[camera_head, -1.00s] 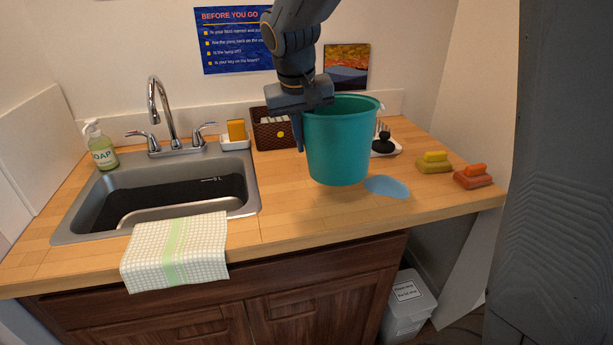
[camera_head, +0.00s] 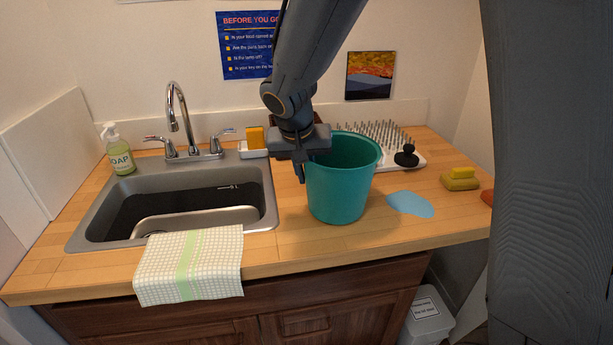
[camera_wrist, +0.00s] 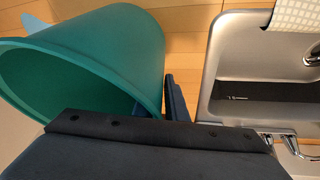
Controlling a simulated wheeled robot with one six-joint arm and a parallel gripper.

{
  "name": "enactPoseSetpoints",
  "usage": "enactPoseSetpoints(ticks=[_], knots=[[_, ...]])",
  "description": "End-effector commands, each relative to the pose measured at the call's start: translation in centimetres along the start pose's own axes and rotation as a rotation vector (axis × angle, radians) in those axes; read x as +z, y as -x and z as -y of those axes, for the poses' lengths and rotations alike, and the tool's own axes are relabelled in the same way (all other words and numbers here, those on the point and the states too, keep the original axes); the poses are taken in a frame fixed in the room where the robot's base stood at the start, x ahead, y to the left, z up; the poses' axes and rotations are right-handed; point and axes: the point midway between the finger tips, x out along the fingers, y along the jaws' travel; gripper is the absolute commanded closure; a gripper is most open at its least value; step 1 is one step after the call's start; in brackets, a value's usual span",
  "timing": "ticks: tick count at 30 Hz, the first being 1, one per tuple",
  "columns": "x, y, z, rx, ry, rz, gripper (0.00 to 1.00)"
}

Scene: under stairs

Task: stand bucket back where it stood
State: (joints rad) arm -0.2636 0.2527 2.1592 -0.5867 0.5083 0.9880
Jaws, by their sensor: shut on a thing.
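The teal bucket (camera_head: 340,190) is upright at the wooden counter, right of the sink. In the head view its base looks at or very near the counter top; I cannot tell if it touches. My gripper (camera_head: 303,172) is shut on the bucket's left rim. In the wrist view the bucket (camera_wrist: 85,65) fills the left side, open mouth toward the camera, with the gripper's fingers (camera_wrist: 174,100) at its wall. A flat light-blue patch (camera_head: 410,204) lies on the counter just right of the bucket.
The sink (camera_head: 170,205) with a checked towel (camera_head: 190,265) over its front edge is at the left. A drying rack (camera_head: 385,140) with a black knob-like item (camera_head: 406,156) stands behind the bucket. A yellow sponge (camera_head: 460,179) lies to the right. Bare counter (camera_head: 300,240) shows in front.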

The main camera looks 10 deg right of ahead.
Motion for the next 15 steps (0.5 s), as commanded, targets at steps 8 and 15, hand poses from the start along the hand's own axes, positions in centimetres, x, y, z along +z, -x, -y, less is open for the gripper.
enactPoseSetpoints(ticks=[8,15], knots=[[0.36,-0.89,0.19,-0.002,0.002,-0.002,1.0],[0.4,-0.93,0.2,-0.002,0.002,-0.001,0.72]])
